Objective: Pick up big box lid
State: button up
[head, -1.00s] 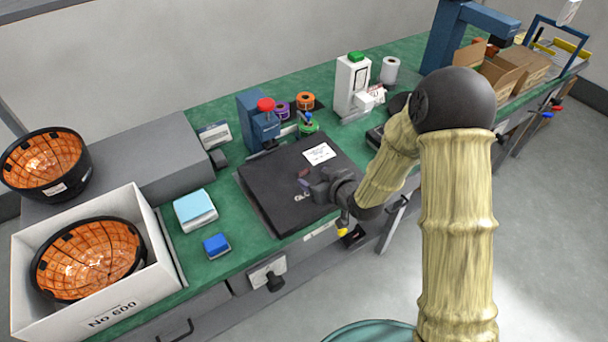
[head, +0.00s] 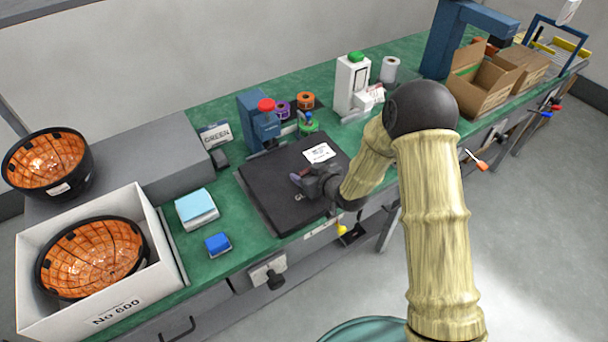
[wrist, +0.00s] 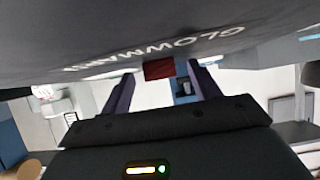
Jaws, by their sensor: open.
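The big box lid (head: 268,187) looks like a flat black slab on the green bench, with a white label near its far edge. In the wrist view its dark face with pale upside-down lettering (wrist: 155,45) fills the top. My gripper (head: 299,179) is at the lid's right part, low over it in the head view. Its two purple fingers (wrist: 160,72) are apart, with a dark red patch between them near the lid's edge. I cannot tell what the patch is, or whether the fingers touch the lid.
A blue press (head: 262,128) with a red top stands behind the lid. A blue block (head: 217,244) and light-blue pad (head: 197,207) lie left of it. A white box (head: 72,318) holds an orange-lined bowl. Brown cartons (head: 485,90) stand far right.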

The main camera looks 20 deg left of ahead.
jog(key=shift+c, duration=0.4)
grip_shut()
jog(key=shift+r, duration=0.45)
jog(key=shift+s+d+r+b, duration=0.15)
jog(key=shift+d+r+b, duration=0.05)
jog(key=shift+r+b, duration=0.1)
jog(key=s+d, duration=0.9)
jog(key=d, duration=0.2)
jog(key=shift+s+d+r, duration=0.2)
jog(key=shift+s, duration=0.05)
jog(key=shift+p, duration=0.55)
